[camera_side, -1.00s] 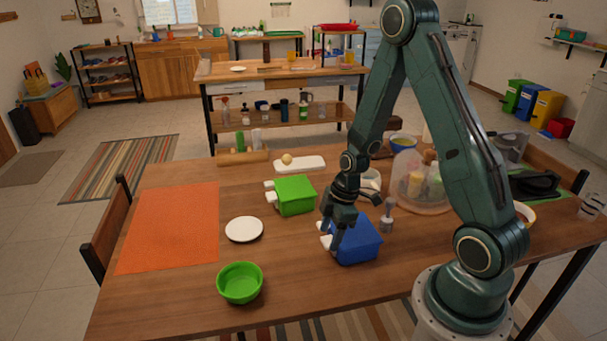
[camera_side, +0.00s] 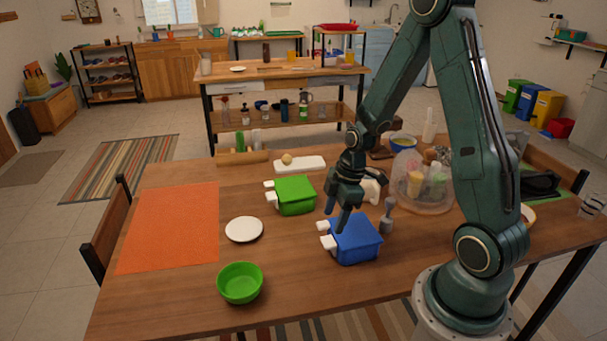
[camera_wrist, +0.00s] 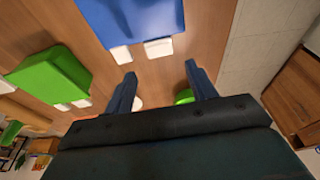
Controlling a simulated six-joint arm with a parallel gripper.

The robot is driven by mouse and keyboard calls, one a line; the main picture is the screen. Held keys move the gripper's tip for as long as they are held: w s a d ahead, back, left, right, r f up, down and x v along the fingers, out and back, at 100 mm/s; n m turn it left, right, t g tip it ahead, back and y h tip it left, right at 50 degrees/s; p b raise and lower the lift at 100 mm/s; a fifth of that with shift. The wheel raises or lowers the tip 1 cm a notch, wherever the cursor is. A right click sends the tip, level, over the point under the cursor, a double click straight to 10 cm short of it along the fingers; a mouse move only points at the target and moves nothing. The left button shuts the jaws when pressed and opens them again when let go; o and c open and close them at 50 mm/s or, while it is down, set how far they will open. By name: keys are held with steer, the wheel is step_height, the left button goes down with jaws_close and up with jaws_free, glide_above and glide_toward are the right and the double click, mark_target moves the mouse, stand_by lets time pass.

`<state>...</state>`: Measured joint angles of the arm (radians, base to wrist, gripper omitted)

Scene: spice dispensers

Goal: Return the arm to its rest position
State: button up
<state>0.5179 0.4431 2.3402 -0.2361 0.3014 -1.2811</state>
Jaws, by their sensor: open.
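My gripper (camera_side: 341,215) is open and empty in the side view, above and slightly behind the blue dispenser. In the wrist view its two fingers (camera_wrist: 162,88) stand apart with nothing between them. The blue dispenser (camera_side: 357,240) sits on the table with white tabs on its left side; it also shows at the top of the wrist view (camera_wrist: 135,18). The green dispenser (camera_side: 296,195) stands to its left and farther back, and it shows at the left of the wrist view (camera_wrist: 48,75).
A green bowl (camera_side: 240,283), a white plate (camera_side: 244,229) and an orange mat (camera_side: 170,226) lie on the left of the table (camera_side: 180,301). A grey utensil (camera_side: 387,217) stands right of the blue dispenser. A clear container (camera_side: 422,185) with several items stands behind my arm.

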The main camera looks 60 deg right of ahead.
steer(key=shift+r, duration=0.5)
steer(key=s+a+r+m+t+h, duration=0.1)
steer(key=s+a+r+m, duration=0.15)
steer(key=r, duration=0.45)
steer(key=s+a+r+m+h, duration=0.1)
steer(key=a+r, duration=0.3)
steer(key=r, duration=0.3)
steer(key=s+a+r+m+t, duration=0.2)
steer(key=s+a+r+m, duration=0.2)
steer(key=s+r, duration=0.5)
steer(key=shift+s+a+m+t, duration=0.4)
steer(key=shift+s+m, duration=0.25)
steer(key=shift+m, duration=0.4)
steer(key=shift+r, duration=0.1)
